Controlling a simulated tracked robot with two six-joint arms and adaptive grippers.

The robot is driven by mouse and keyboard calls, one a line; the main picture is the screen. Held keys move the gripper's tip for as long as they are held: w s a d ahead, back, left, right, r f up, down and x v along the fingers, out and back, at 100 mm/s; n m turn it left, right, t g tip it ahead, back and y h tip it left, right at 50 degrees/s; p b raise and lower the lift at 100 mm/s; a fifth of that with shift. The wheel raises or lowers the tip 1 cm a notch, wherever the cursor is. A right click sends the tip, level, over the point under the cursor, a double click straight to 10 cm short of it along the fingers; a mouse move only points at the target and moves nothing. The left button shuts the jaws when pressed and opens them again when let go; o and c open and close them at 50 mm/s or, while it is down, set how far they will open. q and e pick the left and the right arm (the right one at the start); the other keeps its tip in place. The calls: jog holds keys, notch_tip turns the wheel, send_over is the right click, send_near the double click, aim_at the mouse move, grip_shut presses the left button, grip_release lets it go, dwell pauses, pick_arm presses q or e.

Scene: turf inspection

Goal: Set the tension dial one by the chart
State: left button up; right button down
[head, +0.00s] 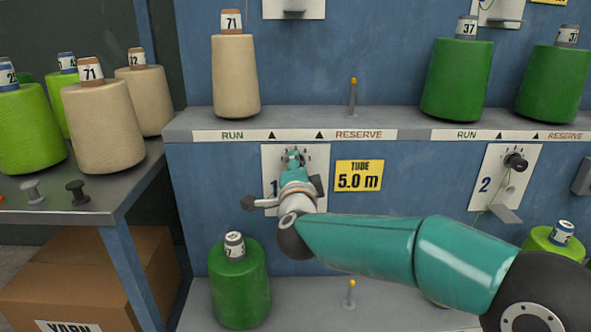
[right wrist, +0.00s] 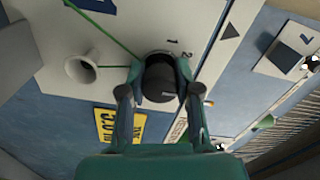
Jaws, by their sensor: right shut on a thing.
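The white plate of tension dial one (head: 268,180) is on the blue panel under the shelf, mostly covered by my right arm in the head view. In the right wrist view the black dial knob (right wrist: 160,78) sits between the two fingers of my right gripper (right wrist: 158,92), which is shut on it. The same gripper (head: 293,160) shows at the plate in the head view. Marks 1 and 2 are legible on the plate beside the knob; the dial's pointer is hidden. No chart is recognisable in view. My left gripper is not in view.
A yellow "TUBE 5.0 m" label (head: 359,175) is right of the plate. Dial two's plate (head: 504,180) is further right. A beige cone (head: 236,75) and green cones (head: 457,78) stand on the shelf. A side table (head: 110,205) with cones and spools is at left.

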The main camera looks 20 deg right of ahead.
jog(key=shift+d+f, duration=0.15)
jog(key=shift+f, duration=0.05)
jog(key=c, duration=0.8)
grip_release()
jog(key=shift+r, duration=0.1)
jog(key=shift+s, duration=0.1)
jog(key=shift+s+a, duration=0.2)
jog(key=v, duration=1.1)
jog(key=shift+s, duration=0.2)
